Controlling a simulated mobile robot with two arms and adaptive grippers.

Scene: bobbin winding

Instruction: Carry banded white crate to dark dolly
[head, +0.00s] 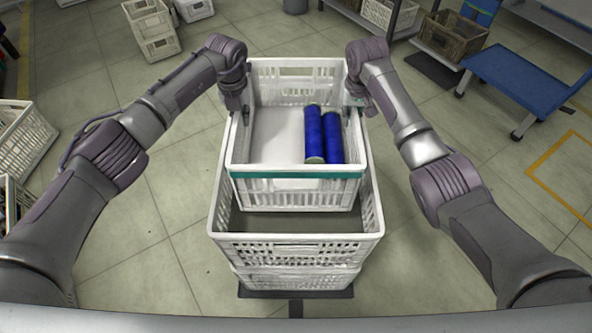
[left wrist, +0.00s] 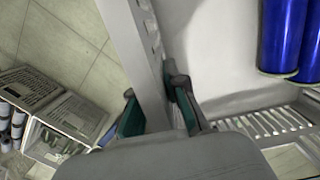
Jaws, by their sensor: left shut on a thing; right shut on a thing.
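The white crate with a teal band (head: 295,174) is upright in the middle of the head view. It holds two blue bobbins (head: 323,135), which also show in the left wrist view (left wrist: 284,35). My left gripper (head: 240,112) is shut on its left side wall; the left wrist view shows the fingers (left wrist: 155,108) on either side of the wall. My right gripper (head: 353,112) is shut on its right side wall. A dark base (head: 297,293), apparently the dark dolly, shows under a white crate stack. The rest of the base is hidden.
The wider white crate (head: 297,242) tops that stack, its front rim nearer me than the banded crate. I cannot tell whether they touch. A blue cart (head: 528,82) stands right, crates (head: 22,138) left. Floor on both sides is mostly clear.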

